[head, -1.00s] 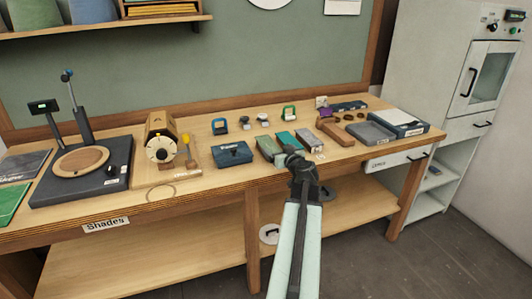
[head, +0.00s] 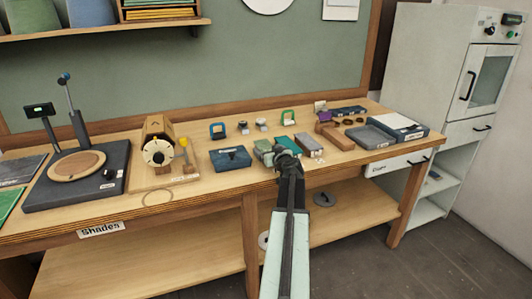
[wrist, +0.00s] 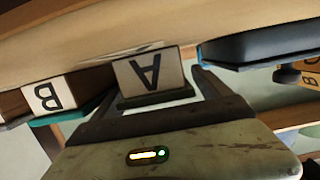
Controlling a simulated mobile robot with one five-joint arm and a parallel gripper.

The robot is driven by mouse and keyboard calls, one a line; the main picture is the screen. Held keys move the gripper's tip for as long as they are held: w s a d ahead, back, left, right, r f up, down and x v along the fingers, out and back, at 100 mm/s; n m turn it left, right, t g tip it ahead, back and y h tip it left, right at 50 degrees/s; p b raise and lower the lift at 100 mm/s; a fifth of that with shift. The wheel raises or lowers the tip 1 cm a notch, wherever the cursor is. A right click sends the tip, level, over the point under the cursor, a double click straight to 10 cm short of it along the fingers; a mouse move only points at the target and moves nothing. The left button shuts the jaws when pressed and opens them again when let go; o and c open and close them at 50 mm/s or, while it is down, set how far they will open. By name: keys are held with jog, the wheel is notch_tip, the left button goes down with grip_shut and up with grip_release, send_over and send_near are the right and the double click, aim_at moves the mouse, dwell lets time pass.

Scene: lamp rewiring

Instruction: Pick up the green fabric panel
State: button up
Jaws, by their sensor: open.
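A green block (head: 263,149), which looks like the green fabric panel, lies near the front edge of the workbench. My gripper (head: 283,158) is at its front right in the head view and partly hides it and the teal block (head: 287,143) beside it.
The teal block's B label (wrist: 48,95) is close left in the wrist view; a blue box (head: 230,158) stands on the other side. A grey-purple block (head: 309,146) lies further right. A flat green sheet (head: 8,203) lies at the bench's far left.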

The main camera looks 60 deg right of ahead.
jog(key=shift+a, duration=0.1)
jog(key=c, duration=1.4)
jog(key=shift+r+p, duration=0.5)
jog(key=shift+c, duration=0.2)
notch_tip(320, 180, up, 3)
jog(key=p, duration=0.3)
jog(key=shift+r, duration=0.15)
jog(key=s+a, duration=0.3)
jog(key=s, duration=0.4)
jog(key=s+a+p, duration=0.1)
jog(key=s+a, duration=0.2)
jog(key=s, duration=0.5)
jog(key=shift+r, duration=0.4)
